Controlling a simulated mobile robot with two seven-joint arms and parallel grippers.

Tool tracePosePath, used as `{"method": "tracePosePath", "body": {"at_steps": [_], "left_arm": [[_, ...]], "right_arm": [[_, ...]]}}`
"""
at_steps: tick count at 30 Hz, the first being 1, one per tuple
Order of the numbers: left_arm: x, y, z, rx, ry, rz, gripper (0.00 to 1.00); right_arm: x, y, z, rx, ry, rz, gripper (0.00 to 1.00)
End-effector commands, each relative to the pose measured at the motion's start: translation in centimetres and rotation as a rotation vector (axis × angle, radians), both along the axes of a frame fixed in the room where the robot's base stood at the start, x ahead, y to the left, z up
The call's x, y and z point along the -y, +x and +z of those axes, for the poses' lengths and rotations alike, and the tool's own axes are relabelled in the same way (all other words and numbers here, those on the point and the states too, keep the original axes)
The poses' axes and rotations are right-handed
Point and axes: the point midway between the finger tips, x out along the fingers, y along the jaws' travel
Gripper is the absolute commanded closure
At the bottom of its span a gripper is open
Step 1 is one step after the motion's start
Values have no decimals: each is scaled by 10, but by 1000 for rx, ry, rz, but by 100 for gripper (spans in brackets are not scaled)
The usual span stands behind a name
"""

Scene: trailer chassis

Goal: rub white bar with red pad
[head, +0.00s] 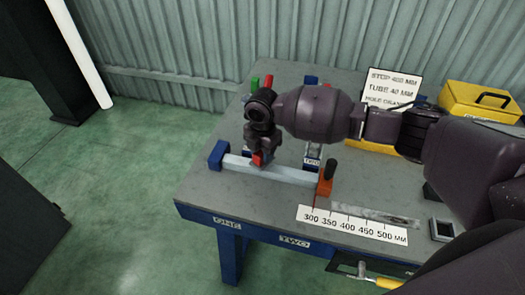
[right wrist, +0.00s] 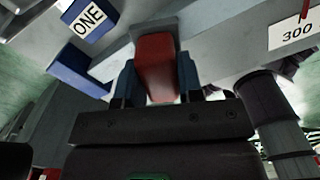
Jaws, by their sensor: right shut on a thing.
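The white bar (head: 288,174) lies along the front of the grey bench, between a blue block (head: 217,154) at its left end and an orange block (head: 325,184) at its right end. My right gripper (head: 258,154) is over the left half of the bar, pointing down. It is shut on the red pad (head: 257,160), which shows between the fingers in the right wrist view (right wrist: 155,66). The pad is at the bar's top face; I cannot tell whether it touches. My left gripper is not in view.
A scale strip (head: 352,224) marked 300 to 500 mm lies in front of the orange block. A sign (head: 391,86) and a yellow toolbox (head: 480,101) stand at the back right. Green and red items (head: 262,81) stand behind my right wrist.

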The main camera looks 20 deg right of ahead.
Motion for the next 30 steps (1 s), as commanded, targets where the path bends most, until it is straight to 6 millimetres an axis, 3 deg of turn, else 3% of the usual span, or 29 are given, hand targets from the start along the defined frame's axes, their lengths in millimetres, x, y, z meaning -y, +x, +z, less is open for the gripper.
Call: {"method": "tracePosePath", "body": {"at_steps": [30], "left_arm": [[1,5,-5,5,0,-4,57]], "right_arm": [[0,0,-15,0,0,0,85]]}}
